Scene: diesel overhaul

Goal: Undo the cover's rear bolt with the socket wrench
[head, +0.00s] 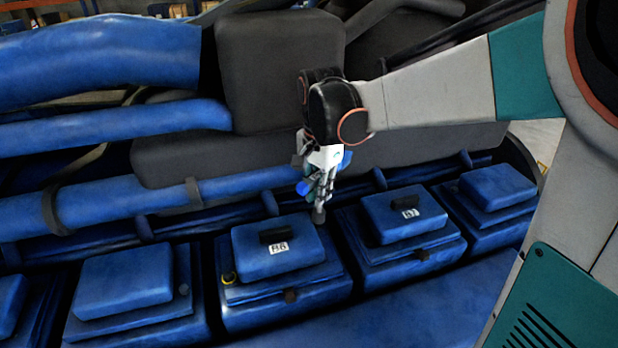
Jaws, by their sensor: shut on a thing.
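My gripper (322,180) points down above the back right corner of a blue cover (262,263) with a black handle and a white label that seems to read B6. It is shut on the socket wrench (304,188); blue parts of the wrench show on both sides of the fingers. A grey socket-like end (319,214) reaches down below the fingers to the cover's rear right corner. The rear bolt is hidden there, and I cannot tell whether the socket sits over it.
A similar cover (404,215) with a label stands to the right, with more blue covers (124,280) along the row. Blue pipes (110,128) and a large dark block (278,68) rise behind.

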